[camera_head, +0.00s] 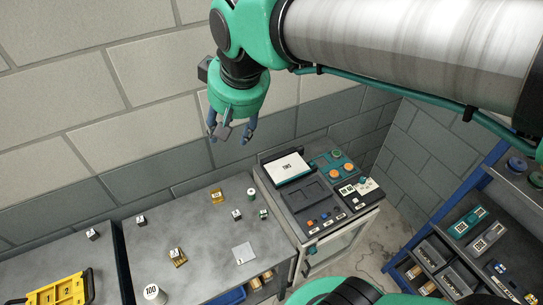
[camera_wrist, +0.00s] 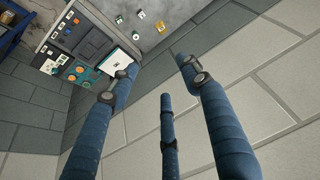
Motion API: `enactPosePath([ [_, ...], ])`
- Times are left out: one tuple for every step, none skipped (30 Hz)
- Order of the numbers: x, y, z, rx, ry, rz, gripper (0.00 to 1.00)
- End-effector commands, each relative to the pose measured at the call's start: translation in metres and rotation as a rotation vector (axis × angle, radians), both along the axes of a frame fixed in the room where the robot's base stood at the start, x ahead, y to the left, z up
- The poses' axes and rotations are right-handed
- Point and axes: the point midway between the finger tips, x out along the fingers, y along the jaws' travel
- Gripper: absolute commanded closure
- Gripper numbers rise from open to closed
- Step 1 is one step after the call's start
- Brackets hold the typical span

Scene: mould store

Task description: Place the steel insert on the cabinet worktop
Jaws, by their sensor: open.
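My gripper (camera_head: 231,130) is open and empty, raised in front of the block wall above the back of the grey bench. Its three blue fingers (camera_wrist: 160,85) are spread in the wrist view with nothing between them. Small dark-and-pale blocks stand apart on the bench tops: one at the left (camera_head: 92,234), one nearer the middle (camera_head: 141,220), one at the right (camera_head: 237,214). I cannot tell which, if any, is the steel insert. The cabinet (camera_head: 325,238) stands right of the bench; its dark worktop (camera_head: 318,220) holds a white-screened panel, buttons and a labelled block.
The grey bench (camera_head: 205,240) also carries yellow pieces (camera_head: 217,195), a white cylinder marked 100 (camera_head: 154,293) and a pale square plate (camera_head: 244,253). A blue rack (camera_head: 440,225) with bins stands right.

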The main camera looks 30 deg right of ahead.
Motion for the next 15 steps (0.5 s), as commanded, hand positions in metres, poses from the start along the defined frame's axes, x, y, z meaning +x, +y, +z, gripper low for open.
enactPosePath([
  [-0.013, -0.007, -0.001, 0.000, -0.011, -0.011, 0.53],
  [-0.020, -0.011, -0.002, 0.000, -0.015, -0.016, 0.53],
  [-0.029, -0.015, -0.004, -0.001, -0.022, -0.022, 0.53],
  [-0.036, -0.019, -0.006, -0.001, -0.027, -0.027, 0.53],
  [-0.042, -0.022, -0.007, -0.002, -0.032, -0.033, 0.53],
  [-0.052, -0.027, -0.010, -0.003, -0.038, -0.039, 0.53],
  [-0.058, -0.030, -0.012, -0.003, -0.044, -0.044, 0.53],
  [-0.065, -0.033, -0.014, -0.003, -0.048, -0.050, 0.53],
  [-0.074, -0.036, -0.017, -0.004, -0.055, -0.057, 0.53],
  [-0.080, -0.039, -0.019, -0.004, -0.059, -0.062, 0.53],
  [-0.086, -0.041, -0.022, -0.005, -0.063, -0.067, 0.53],
  [-0.093, -0.044, -0.025, -0.006, -0.069, -0.071, 0.53],
  [-0.098, -0.046, -0.027, -0.006, -0.072, -0.076, 0.53],
  [-0.103, -0.048, -0.029, -0.007, -0.076, -0.080, 0.53],
  [-0.108, -0.050, -0.032, -0.008, -0.080, -0.085, 0.53],
])
